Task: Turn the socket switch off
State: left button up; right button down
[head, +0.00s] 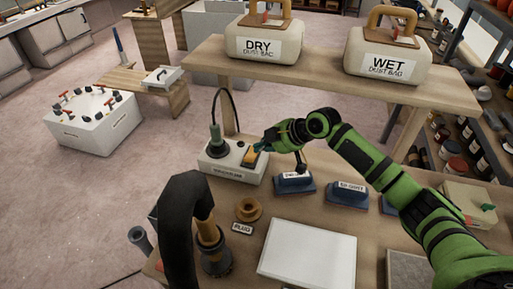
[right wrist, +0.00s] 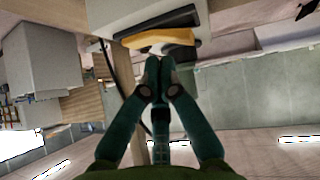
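The white socket box (head: 232,169) stands on the wooden bench, with a dark green plug (head: 215,138) and its cord upright at its left end. Its yellow-orange switch (head: 250,157) is at the right end of the top. My right gripper (head: 262,147) is right at the switch, partly in front of it. In the right wrist view the yellow switch (right wrist: 160,38) lies just beyond the fingertips (right wrist: 159,62), which are together with nothing between them. I cannot tell whether they touch the switch, or which way it is set. My left gripper is not in view.
A black hose (head: 180,215) rises at the front left. Several blue sanding blocks (head: 294,184) lie right of the box. A white panel (head: 307,252) lies in front. A shelf with DRY (head: 264,45) and WET (head: 387,66) dust bags stands behind, above the bench.

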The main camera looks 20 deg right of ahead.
jog(key=v, duration=0.5)
jog(key=shift+s+d, duration=0.1)
dwell(0.3)
